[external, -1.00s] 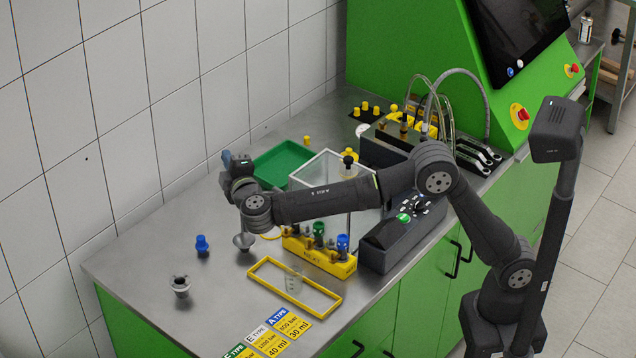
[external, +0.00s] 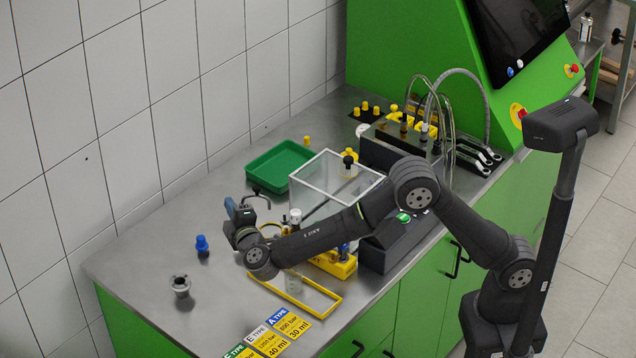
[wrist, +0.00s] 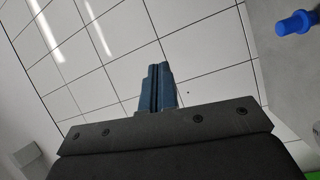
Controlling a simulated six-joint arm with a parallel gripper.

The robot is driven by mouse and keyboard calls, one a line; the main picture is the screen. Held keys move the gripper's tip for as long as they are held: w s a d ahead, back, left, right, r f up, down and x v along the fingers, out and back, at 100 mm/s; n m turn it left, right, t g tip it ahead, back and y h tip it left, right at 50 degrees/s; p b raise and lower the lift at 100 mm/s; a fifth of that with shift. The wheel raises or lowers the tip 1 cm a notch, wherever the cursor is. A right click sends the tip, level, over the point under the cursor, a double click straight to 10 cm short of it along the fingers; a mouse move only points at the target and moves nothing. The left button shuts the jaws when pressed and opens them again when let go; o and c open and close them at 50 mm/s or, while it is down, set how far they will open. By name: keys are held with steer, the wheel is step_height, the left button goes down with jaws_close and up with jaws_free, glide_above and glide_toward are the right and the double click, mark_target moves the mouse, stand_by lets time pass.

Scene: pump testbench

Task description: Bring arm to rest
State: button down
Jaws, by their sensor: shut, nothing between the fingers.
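My arm reaches from its base at the lower right across the bench. In the wrist view the blue fingers (wrist: 158,88) lie together, shut and empty, in front of the tiled wall. No object touches the gripper. My forearm hides part of the yellow rack (external: 334,264) and of the yellow frame (external: 325,303).
A blue piece (external: 202,246) and a grey metal fitting (external: 181,286) stand left of the gripper. A green tray (external: 262,182) and a clear box (external: 335,172) stand behind it. The dark control box (external: 400,250) is under the elbow. The left bench end is mostly free.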

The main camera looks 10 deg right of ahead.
steer(key=shift+f, duration=0.2)
steer(key=shift+r, duration=0.1)
step_height(320, 180, up, 14)
steer(key=r, duration=0.1)
step_height(320, 180, down, 21)
steer(key=f+x, duration=0.1)
steer(key=x, duration=0.8)
steer(key=shift+n+g+y, duration=0.4)
steer(key=shift+n+y, duration=0.2)
steer(key=shift+y, duration=0.3)
steer(key=shift+w+d+f, duration=0.1)
steer(key=shift+w+d, duration=0.1)
steer(key=shift+d, duration=0.9)
steer(key=shift+w+d, duration=0.2)
steer(key=shift+d, duration=0.95)
